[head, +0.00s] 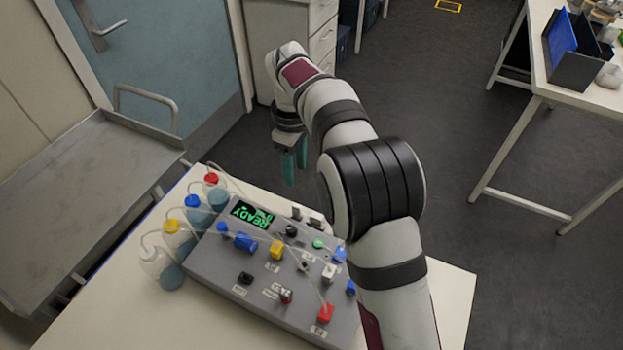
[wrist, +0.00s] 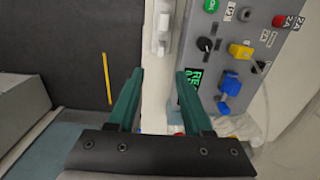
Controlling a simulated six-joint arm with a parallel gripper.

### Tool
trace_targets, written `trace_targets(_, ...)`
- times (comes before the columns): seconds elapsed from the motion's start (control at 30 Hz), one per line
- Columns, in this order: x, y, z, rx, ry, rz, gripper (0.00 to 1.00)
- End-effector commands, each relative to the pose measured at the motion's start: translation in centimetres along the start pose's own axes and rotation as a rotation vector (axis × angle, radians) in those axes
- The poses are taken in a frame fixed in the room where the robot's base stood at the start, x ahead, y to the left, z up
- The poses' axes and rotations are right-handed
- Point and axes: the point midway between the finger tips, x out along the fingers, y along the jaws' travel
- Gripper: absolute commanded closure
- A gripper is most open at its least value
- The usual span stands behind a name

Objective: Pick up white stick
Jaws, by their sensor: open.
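My gripper (head: 295,165) is open and empty, with its teal fingers pointing down beyond the far edge of the console in the head view. In the wrist view my gripper (wrist: 160,74) shows its two fingers apart with nothing between them. A slim white object (wrist: 162,30) lies on the pale table strip beside the console, ahead of the fingertips and apart from them. It may be the white stick; I cannot tell for sure. I cannot make out a white stick in the head view, where my arm hides part of the table.
The grey console (head: 215,262) with a green READY display (head: 252,213), knobs and tubes stands on the white table (head: 455,300). Several capped bottles (head: 172,235) line its left side. A metal cart (head: 85,170) stands at left. A second table (head: 575,85) is at upper right.

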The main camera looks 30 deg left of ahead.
Motion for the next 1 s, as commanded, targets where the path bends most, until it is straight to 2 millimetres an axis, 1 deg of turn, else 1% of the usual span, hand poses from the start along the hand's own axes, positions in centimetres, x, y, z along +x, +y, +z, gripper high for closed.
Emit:
trace_targets(0.1,3.5,-0.1,0.2,0.003,-0.004,-0.005,0.5)
trace_targets(0.2,6.3,-0.1,0.2,0.004,-0.003,-0.005,0.5)
trace_targets(0.3,8.2,-0.1,0.1,0.006,-0.001,-0.003,0.5)
trace_targets(0.43,9.8,-0.1,0.1,0.007,0.0,-0.003,0.5)
trace_targets(0.6,13.2,-0.4,-0.2,0.008,0.0,-0.004,0.5)
trace_targets(0.7,14.1,-0.3,-0.2,0.009,0.001,-0.002,0.5)
trace_targets(0.9,14.3,-0.3,-0.2,0.009,0.002,-0.001,0.5)
trace_targets(0.93,14.3,-0.3,-0.2,0.009,0.002,-0.001,0.54)
trace_targets(1.0,14.2,-0.3,-0.2,0.009,0.002,-0.001,0.66)
